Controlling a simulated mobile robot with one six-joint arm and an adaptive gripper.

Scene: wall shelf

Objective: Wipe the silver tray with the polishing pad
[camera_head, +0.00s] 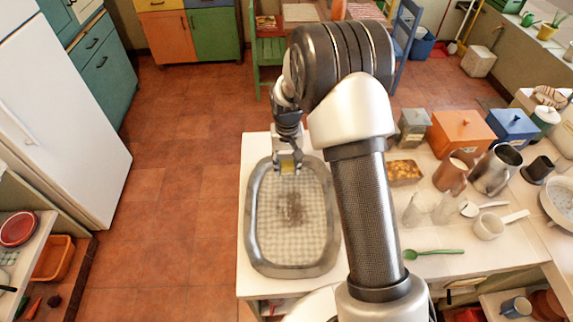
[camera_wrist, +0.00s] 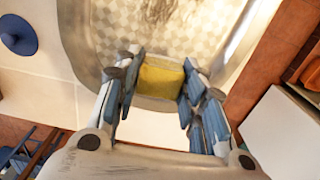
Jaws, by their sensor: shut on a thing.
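The silver tray (camera_head: 253,230) is a large oval with a raised rim, lying on the white counter. A dark brownish smudge (camera_head: 294,208) marks the middle of its checkered-looking floor. My gripper (camera_head: 288,166) is at the tray's far end, over the inside of the rim. It is shut on the yellow polishing pad (camera_wrist: 160,77), which sits between the fingers in the wrist view. The tray also shows in the wrist view (camera_wrist: 82,45), with part of the dark marks near its top. I cannot tell whether the pad touches the tray floor.
Open floor (camera_head: 180,210) lies left of the counter.

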